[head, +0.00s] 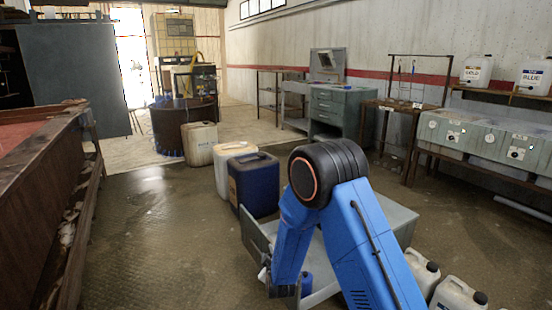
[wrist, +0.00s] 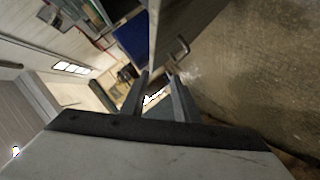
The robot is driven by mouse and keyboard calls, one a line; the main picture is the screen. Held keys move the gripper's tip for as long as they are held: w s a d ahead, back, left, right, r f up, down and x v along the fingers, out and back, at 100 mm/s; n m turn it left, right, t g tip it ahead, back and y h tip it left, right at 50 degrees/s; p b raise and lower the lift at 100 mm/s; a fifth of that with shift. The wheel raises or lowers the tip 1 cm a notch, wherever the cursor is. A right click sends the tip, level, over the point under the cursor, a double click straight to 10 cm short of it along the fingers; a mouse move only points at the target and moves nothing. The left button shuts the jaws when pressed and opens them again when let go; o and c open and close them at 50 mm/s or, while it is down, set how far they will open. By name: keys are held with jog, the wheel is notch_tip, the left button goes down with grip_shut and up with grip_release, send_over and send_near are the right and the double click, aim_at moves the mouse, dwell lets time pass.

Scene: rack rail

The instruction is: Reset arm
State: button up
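My arm's blue links and black joint stand in the front middle of the head view. My gripper (head: 278,284) hangs low at the left end of the arm, beside the grey metal cart (head: 262,238), and its fingers are hard to make out there. In the wrist view my gripper (wrist: 158,88) shows two dark fingers apart, with a gap and nothing held between them. A grey panel edge with a small metal handle (wrist: 180,48) lies just beyond the fingertips; I cannot tell whether they touch it.
A blue canister (head: 254,184) and a cream canister (head: 233,165) stand behind the cart. White jugs (head: 458,296) stand at its right. A wooden bench (head: 40,195) runs along the left. A control panel (head: 487,138) is at the right wall. Floor (head: 150,230) is open at left.

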jog(key=s+d+r+m+g, duration=0.2)
jog(key=s+d+r+m, duration=0.1)
jog(key=s+d+r, duration=0.75)
jog(key=s+d+r+m+g, duration=0.3)
jog(key=s+d+r, duration=0.3)
jog(key=r, duration=0.7)
jog(key=s+d+r+m+g+h, duration=0.1)
jog(key=s+d, duration=0.4)
jog(key=s, duration=0.6)
jog(key=s+d+r+m+g+h, duration=0.1)
jog(key=s+d, duration=0.4)
jog(key=s, duration=0.6)
jog(key=s+d+r+m+g, duration=0.2)
jog(key=s+d, duration=0.4)
jog(key=s, duration=0.5)
jog(key=shift+s+r+m+h, duration=0.4)
jog(key=shift+r+m, duration=0.15)
jog(key=shift+m, duration=0.35)
